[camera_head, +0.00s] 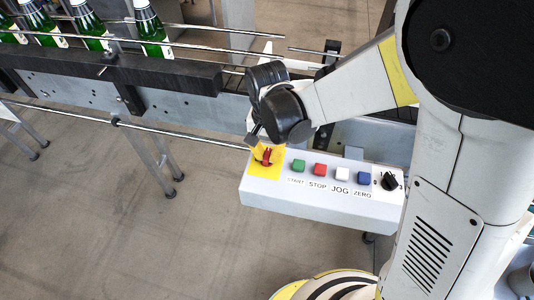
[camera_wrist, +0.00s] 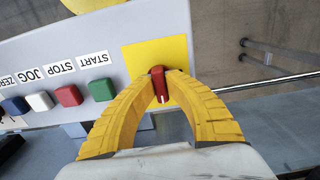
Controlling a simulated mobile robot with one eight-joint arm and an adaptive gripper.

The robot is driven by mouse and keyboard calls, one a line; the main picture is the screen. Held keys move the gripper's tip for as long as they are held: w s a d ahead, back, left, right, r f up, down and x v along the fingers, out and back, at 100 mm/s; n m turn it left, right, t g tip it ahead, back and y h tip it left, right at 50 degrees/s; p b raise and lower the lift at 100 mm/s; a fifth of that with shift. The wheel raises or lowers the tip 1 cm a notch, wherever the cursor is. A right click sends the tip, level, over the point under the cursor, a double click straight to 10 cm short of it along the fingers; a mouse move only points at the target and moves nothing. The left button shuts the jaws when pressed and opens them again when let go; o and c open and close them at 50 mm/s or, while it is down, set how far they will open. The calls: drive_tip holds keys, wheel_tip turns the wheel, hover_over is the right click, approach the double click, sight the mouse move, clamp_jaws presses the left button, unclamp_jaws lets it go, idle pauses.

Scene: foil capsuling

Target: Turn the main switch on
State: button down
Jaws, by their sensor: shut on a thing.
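The main switch is a red rotary handle (camera_head: 266,156) on a yellow plate (camera_head: 262,169) at the left end of the grey control box. In the wrist view the red handle (camera_wrist: 158,84) stands out from the yellow plate (camera_wrist: 133,59). My gripper (camera_wrist: 160,76) has its two yellow ridged fingers closed in around the handle, one on each side, gripping it. In the head view my wrist hides part of the plate and the fingertips do not show clearly.
The control box (camera_head: 262,193) also carries green START (camera_head: 299,165), red STOP (camera_head: 320,170), white JOG (camera_head: 342,174) and blue ZERO (camera_head: 364,178) buttons and a black knob (camera_head: 390,181). Behind runs a conveyor (camera_head: 180,78) with several green bottles (camera_head: 148,28).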

sight(267, 154)
idle(0.5)
drive_tip(key=c, duration=1.4)
unclamp_jaws()
drive_tip(key=shift+r, duration=0.1)
wheel_tip(267, 154, up, 12)
drive_tip(key=shift+f, duration=0.1)
drive_tip(key=s+d+r+n+t, duration=0.1)
drive_tip(key=s+d+t, duration=0.1)
drive_tip(key=d, duration=0.4)
drive_tip(key=s+d+r+n+t, duration=0.1)
drive_tip(key=s+d+t, duration=0.1)
drive_tip(key=s+d, duration=0.2)
drive_tip(key=s+d+r+n+t, duration=0.1)
drive_tip(key=s+d+r+t, duration=0.1)
drive_tip(key=d, duration=0.5)
drive_tip(key=shift+s+d+t, duration=0.35)
drive_tip(key=shift+s+t, duration=0.25)
